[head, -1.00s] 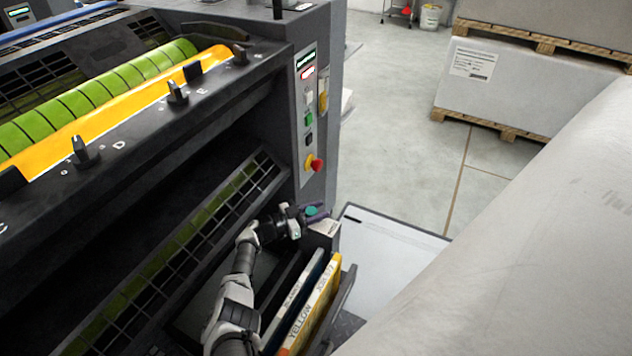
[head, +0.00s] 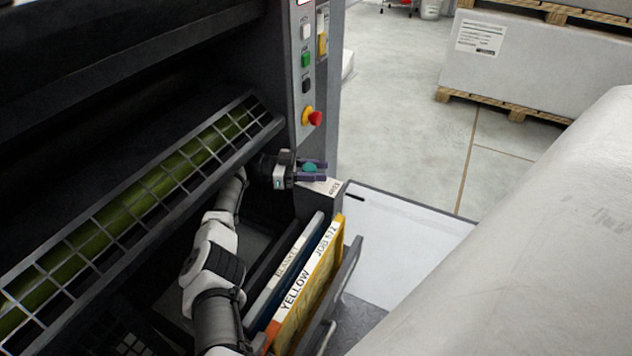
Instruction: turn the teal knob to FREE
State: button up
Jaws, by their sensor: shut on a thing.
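The teal knob (head: 310,167) sits on top of a dark post at the right end of the press, beside a white label (head: 333,187) with small dark lettering. The lettering looks like FREE, but it is small. My gripper (head: 313,168) reaches in from the left with its purple fingers on either side of the knob, shut on it. The fingers hide most of the knob, and I cannot tell which way it points.
A control panel with a red emergency button (head: 313,117) stands just above my gripper. A rack with a yellow folder (head: 312,285) marked YELLOW is below. A barred guard (head: 150,205) lies to the left. A big pale roll (head: 520,240) fills the right.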

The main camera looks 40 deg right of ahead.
jog(key=b, duration=0.1)
jog(key=y+b, duration=0.1)
jog(key=shift+s+f+m+g+b, duration=0.1)
jog(key=shift+f+m+g+b, duration=0.15)
jog(key=shift+m+g+b, duration=0.15)
jog(key=shift+r+y+b, duration=0.25)
jog(key=shift+y+b, duration=0.05)
jog(key=shift+b, duration=0.15)
jog(key=o, duration=1)
jog(key=shift+r+p, duration=0.15)
jog(key=shift+p, duration=0.25)
jog(key=shift+r+p, duration=0.15)
jog(key=shift+p, duration=0.35)
jog(key=shift+r+h+p, duration=0.1)
jog(key=shift+h+p, duration=0.4)
jog(key=shift+p, duration=0.7)
jog(key=shift+n+t+h+p, duration=0.3)
jog(key=shift+n+t+p, duration=0.1)
jog(key=shift+p, duration=0.25)
jog(key=n+t+h+p, duration=0.1)
jog(key=p, duration=0.3)
jog(key=n+t+h+p, duration=0.1)
jog(key=t+p, duration=0.1)
jog(key=p, duration=0.2)
jog(key=n+t+h+p, duration=0.1)
jog(key=p, duration=0.4)
jog(key=shift+w+d+n+t, duration=0.2)
jog(key=shift+w+n+t, duration=0.1)
jog(key=shift+n, duration=0.1)
